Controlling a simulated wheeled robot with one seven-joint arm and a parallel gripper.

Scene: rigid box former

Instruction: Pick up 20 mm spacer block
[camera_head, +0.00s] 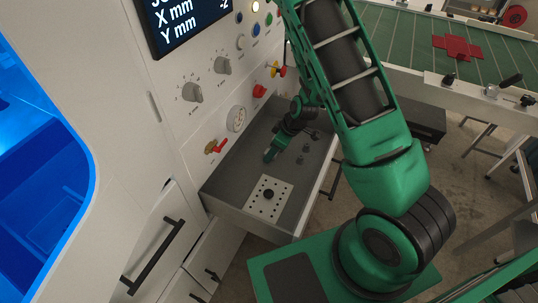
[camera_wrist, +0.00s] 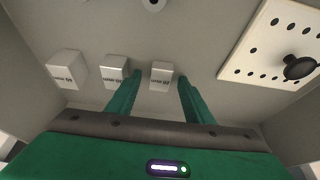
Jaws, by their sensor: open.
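In the wrist view, three small white blocks with dark printed labels stand in a row: a left block (camera_wrist: 67,69), a middle block (camera_wrist: 115,71) and a right block (camera_wrist: 161,76). The labels are upside down and too small to read surely, so I cannot tell which is the 20 mm spacer block. My gripper (camera_wrist: 160,77) is open. Its green fingers flank the right block in the picture; contact is not visible. The left fingertip lies between the middle and right blocks. In the head view, my gripper (camera_head: 270,155) is low inside the open drawer; the white blocks cannot be made out there.
The grey drawer (camera_head: 227,187) has walls around my gripper. A white perforated plate (camera_head: 254,207) with a black knob lies at its front; it also shows at the wrist view's right (camera_wrist: 262,42). The control panel (camera_head: 205,65) with knobs rises behind the drawer.

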